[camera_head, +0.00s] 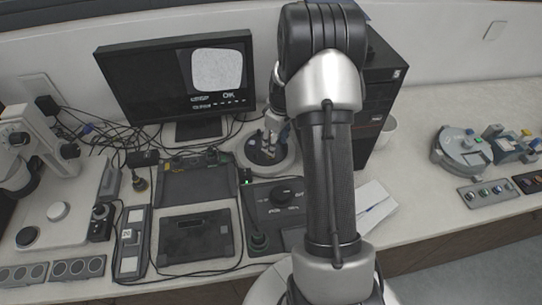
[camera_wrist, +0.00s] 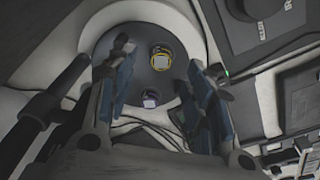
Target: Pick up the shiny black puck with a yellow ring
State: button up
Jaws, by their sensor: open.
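The puck with a yellow ring (camera_wrist: 161,60) shows in the wrist view with a pale square top, on a dark round plate (camera_wrist: 180,35). A second small puck with a purple ring (camera_wrist: 150,98) sits on the same plate, nearer the gripper's palm. My gripper (camera_wrist: 168,62) is open, one finger to each side of both pucks, with nothing held. The yellow-ringed puck appears between the fingertips, but I cannot tell how far below them it is. In the head view my gripper (camera_head: 272,133) is over the round stand (camera_head: 255,163), and the pucks cannot be made out.
A monitor (camera_head: 180,78) and a black computer tower (camera_head: 378,105) stand behind the stand. A black control box with a knob (camera_head: 275,212) is in front. A white microscope (camera_head: 35,150) is at the left. Cables run across the bench. More round equipment (camera_head: 462,150) is at the right.

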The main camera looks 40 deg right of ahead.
jog(key=f, duration=0.1)
jog(key=f+b, duration=0.1)
jog(key=f, duration=0.1)
jog(key=w+f, duration=0.1)
jog(key=f, duration=0.1)
jog(key=shift+a+f+b, duration=0.15)
jog(key=shift+a+b, duration=0.15)
jog(key=c, duration=1)
jog(key=shift+r, duration=0.25)
